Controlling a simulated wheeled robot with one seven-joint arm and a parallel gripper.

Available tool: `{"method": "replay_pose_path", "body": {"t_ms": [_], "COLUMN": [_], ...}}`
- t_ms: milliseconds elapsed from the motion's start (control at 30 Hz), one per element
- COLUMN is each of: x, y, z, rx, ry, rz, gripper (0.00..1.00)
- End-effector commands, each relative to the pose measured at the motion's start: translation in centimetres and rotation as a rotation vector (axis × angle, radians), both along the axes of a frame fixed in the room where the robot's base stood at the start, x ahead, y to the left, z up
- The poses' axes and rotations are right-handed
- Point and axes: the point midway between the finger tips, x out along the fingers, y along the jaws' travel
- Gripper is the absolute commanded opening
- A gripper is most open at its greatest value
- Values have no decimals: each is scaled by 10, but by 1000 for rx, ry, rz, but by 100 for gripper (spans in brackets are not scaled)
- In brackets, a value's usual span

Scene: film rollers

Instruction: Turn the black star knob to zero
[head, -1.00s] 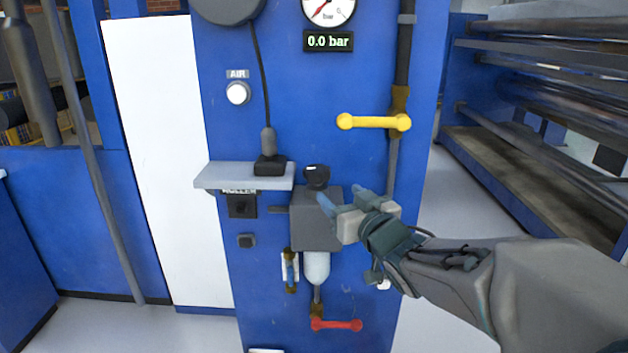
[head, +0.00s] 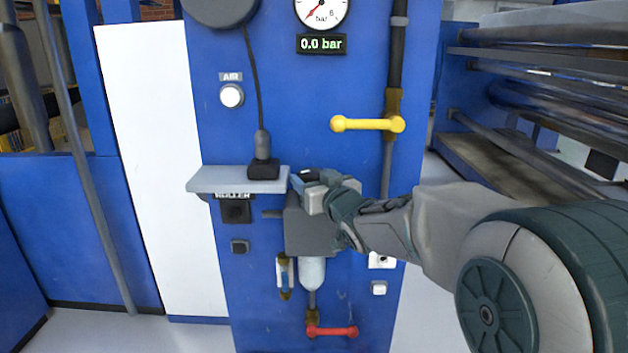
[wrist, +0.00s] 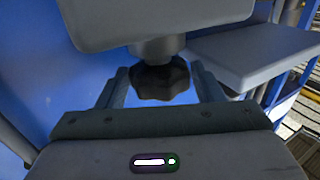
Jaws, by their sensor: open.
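The black star knob (wrist: 160,80) shows in the wrist view below a grey block, on a short grey stem. My gripper (wrist: 162,82) is open, with one finger on each side of the knob. I cannot tell whether the fingers touch it. In the head view my gripper (head: 302,182) is at the top of the grey regulator box (head: 308,233) and hides the knob there. The gauge (head: 321,10) is cut off at the top, and the display (head: 321,44) below it reads 0.0 bar.
A grey shelf (head: 238,181) with a black device (head: 263,168) on it is just left of my gripper. A yellow lever (head: 367,124) is above right, and a red lever (head: 332,331) is low on the blue panel. A white AIR button (head: 231,96) is upper left.

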Motion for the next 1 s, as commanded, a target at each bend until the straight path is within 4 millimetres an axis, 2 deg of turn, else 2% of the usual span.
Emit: {"method": "replay_pose_path", "body": {"t_ms": [33,100,133,567,1000], "x": [0,0,0,1,4], "y": [0,0,0,-2,-7], "z": [0,0,0,3,6], "rx": [0,0,0,-1,1], "ry": [0,0,0,3,8], "rz": [0,0,0,47,327], "gripper": [53,33,29,29,29]}}
